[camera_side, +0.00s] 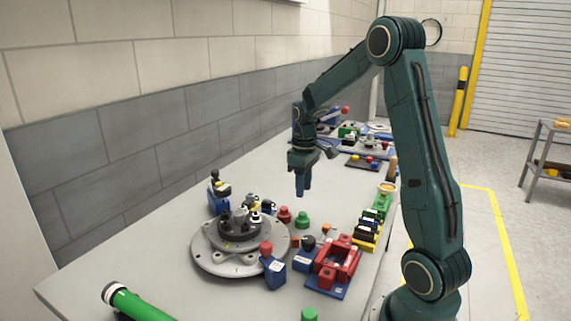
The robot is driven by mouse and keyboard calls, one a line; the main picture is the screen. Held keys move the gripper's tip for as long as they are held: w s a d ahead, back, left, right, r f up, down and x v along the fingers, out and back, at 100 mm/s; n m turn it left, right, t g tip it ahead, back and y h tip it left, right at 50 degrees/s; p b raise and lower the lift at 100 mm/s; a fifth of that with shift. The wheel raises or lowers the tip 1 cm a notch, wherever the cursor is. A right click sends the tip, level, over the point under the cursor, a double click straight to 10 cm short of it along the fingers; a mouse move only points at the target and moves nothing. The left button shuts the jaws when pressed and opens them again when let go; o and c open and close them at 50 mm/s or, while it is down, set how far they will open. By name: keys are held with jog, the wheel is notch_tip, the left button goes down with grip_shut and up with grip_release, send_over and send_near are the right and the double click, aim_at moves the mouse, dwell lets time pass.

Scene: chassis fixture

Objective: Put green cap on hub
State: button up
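The hub (239,229) is a dark round part in the middle of a round grey chassis plate (208,256) on the table. A small green cap-like piece (302,219) stands on the table just right of the plate, beside a red piece of similar shape. Another green piece (309,314) is cut off by the bottom edge. I cannot tell for certain which is the green cap. My gripper (303,191) points down above the table, beyond the hub and apart from both green pieces. Its fingers look close together, but the gap between them is not clear. I see nothing held.
A red fixture on a blue base (334,264) and a blue block with a red top (272,268) stand right of the plate. A row of yellow, black and green blocks (369,230) lines the right edge. A green cylinder (138,304) lies front left.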

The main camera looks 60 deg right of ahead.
aim_at(303, 213)
jog(key=shift+f, duration=0.15)
jog(key=shift+f, duration=3.85)
grip_shut()
jog(key=shift+r, duration=0.65)
jog(key=shift+r, duration=0.3)
jog(key=shift+r, duration=0.2)
